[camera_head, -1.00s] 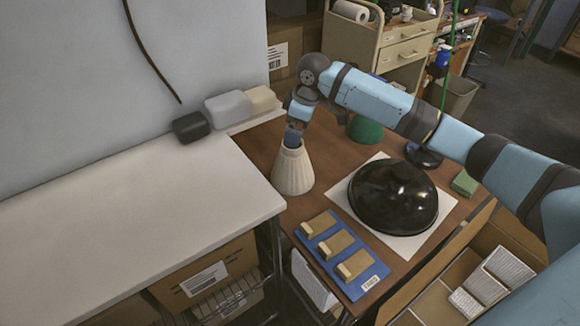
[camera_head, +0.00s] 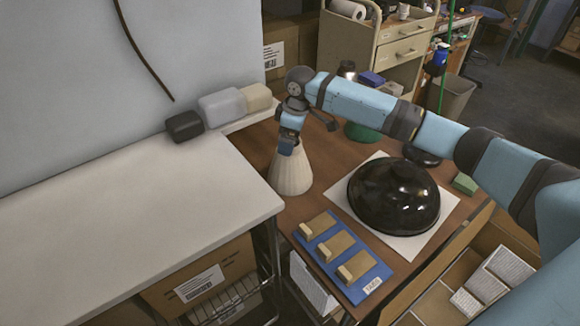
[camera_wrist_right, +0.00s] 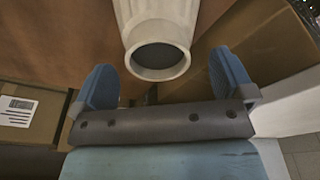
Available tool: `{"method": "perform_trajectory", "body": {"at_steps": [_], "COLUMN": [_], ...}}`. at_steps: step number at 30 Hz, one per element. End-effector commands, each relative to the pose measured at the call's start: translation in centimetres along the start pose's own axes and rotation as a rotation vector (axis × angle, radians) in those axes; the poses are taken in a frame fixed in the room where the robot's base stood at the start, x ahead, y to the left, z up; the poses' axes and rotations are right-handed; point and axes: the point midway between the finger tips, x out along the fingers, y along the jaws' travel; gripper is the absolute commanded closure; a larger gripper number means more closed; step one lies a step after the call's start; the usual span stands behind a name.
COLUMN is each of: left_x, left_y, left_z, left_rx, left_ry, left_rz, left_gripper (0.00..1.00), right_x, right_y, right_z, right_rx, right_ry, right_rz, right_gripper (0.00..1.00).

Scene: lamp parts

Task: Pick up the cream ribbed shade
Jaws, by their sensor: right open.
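The cream ribbed shade (camera_head: 290,174) stands upright, narrow end up, on the brown table near the white counter. In the right wrist view its round open top (camera_wrist_right: 158,58) lies ahead of and between the two blue fingertips. My right gripper (camera_wrist_right: 162,80) is open, with a finger on each side of the shade's neck and a visible gap to each. In the head view my right gripper (camera_head: 287,146) is at the top of the shade and partly covers its neck. My left gripper is not in view.
A black dome (camera_head: 393,196) rests on a white sheet right of the shade. A blue tray (camera_head: 330,278) with tan blocks lies in front. A green dome (camera_head: 362,132) stands behind, under my arm. Grey and black boxes (camera_head: 222,106) line the wall.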

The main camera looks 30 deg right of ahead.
Motion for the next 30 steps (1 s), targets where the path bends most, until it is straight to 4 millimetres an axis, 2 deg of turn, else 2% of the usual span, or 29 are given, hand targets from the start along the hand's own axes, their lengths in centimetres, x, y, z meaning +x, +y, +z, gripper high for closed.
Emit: {"method": "perform_trajectory", "body": {"at_steps": [7, 15, 17, 23, 24, 30], "left_x": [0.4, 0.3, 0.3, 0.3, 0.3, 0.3], "left_y": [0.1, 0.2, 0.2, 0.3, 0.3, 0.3], "left_z": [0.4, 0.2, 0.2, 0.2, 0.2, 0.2], "left_rx": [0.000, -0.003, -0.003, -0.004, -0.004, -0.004], "left_ry": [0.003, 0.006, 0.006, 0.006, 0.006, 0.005], "left_rz": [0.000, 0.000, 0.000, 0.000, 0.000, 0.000], "left_gripper": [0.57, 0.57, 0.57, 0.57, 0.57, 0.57], "right_x": [3.9, 4.5, 4.5, 4.5, 4.4, 4.3], "right_y": [0.1, 0.1, 0.1, 0.1, 0.1, 0.2], "right_z": [0.2, 0.2, 0.2, 0.2, 0.2, 0.2], "right_rx": [0.000, -0.001, 0.000, 0.000, 0.000, 0.000], "right_ry": [-0.003, -0.001, -0.001, -0.001, 0.000, 0.000], "right_rz": [-0.002, 0.000, 0.000, 0.000, 0.000, 0.000], "right_gripper": [0.00, 0.00, 0.11, 0.57, 0.61, 0.61]}}
